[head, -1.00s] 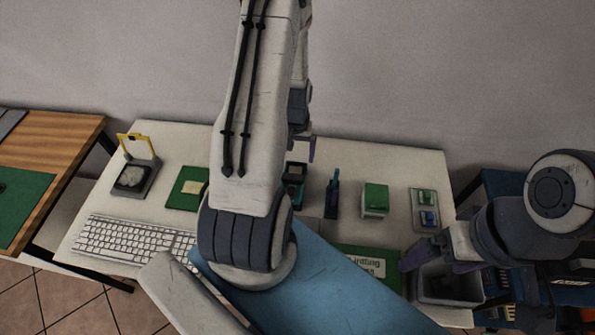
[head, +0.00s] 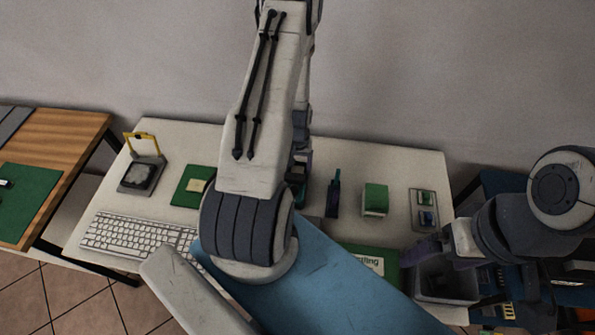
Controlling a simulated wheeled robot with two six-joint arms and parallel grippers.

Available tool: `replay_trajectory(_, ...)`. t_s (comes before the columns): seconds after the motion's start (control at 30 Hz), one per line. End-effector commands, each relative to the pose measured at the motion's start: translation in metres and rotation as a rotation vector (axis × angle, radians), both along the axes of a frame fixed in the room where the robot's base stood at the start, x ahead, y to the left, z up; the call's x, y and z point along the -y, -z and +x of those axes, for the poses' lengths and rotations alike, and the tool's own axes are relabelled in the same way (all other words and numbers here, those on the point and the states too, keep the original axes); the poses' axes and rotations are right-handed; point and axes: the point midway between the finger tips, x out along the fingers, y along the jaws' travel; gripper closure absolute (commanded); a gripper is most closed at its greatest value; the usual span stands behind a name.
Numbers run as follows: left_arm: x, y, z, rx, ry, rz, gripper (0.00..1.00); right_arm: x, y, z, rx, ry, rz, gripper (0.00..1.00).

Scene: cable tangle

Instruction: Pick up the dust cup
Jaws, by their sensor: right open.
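I cannot tell for sure which thing is the dust cup. A dark thing with teal parts (head: 296,187) stands mid-table, mostly hidden behind my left arm. My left gripper (head: 302,168) is low at this thing, largely behind the arm. Its fingers are too hidden to show whether they are open or touching. A slim dark teal upright thing (head: 333,196) stands just to the right, apart from the gripper. My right gripper (head: 425,250) is open at the table's right side, by a grey open bin (head: 462,290).
A green box (head: 375,199) and a grey tray (head: 424,222) with small green and blue pieces stand at right. A keyboard (head: 135,236), a green mat (head: 185,196) and a yellow-framed device (head: 143,172) are at left. My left arm hides the table's middle.

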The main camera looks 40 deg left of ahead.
Motion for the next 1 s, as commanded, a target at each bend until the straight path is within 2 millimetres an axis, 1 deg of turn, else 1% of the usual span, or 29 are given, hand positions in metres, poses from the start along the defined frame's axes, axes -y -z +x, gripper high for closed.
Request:
replay_trajectory(0.03,0.000,0.000,0.000,0.000,0.000,0.000,0.48,0.000,0.000,0.000,0.000,0.000,0.000,0.04)
replay_trajectory(0.07,0.000,0.000,0.000,0.000,0.000,0.000,0.60,0.000,0.000,0.000,0.000,0.000,0.000,0.04)
replay_trajectory(0.1,0.000,0.000,0.000,0.000,0.000,0.000,0.75,0.000,0.000,0.000,0.000,0.000,0.000,0.04)
replay_trajectory(0.13,0.000,0.000,0.000,0.000,0.000,0.000,0.87,0.000,0.000,0.000,0.000,0.000,0.000,0.04)
replay_trajectory(0.17,0.000,0.000,0.000,0.000,0.000,0.000,0.91,0.000,0.000,0.000,0.000,0.000,0.000,0.04)
replay_trajectory(0.43,0.000,-0.001,0.000,0.000,0.000,0.000,0.92,0.000,0.000,0.000,0.000,0.000,0.000,0.04)
replay_trajectory(0.57,-0.001,-0.007,0.001,0.002,0.000,0.001,0.92,0.000,0.003,0.000,0.000,0.001,0.000,0.04)
replay_trajectory(0.77,0.000,-0.027,0.001,0.003,0.000,0.002,0.92,0.000,0.009,0.000,0.000,0.001,0.000,0.04)
replay_trajectory(1.0,-0.001,-0.059,0.001,0.003,0.000,0.002,0.92,0.000,0.017,0.000,0.000,0.003,0.000,0.04)
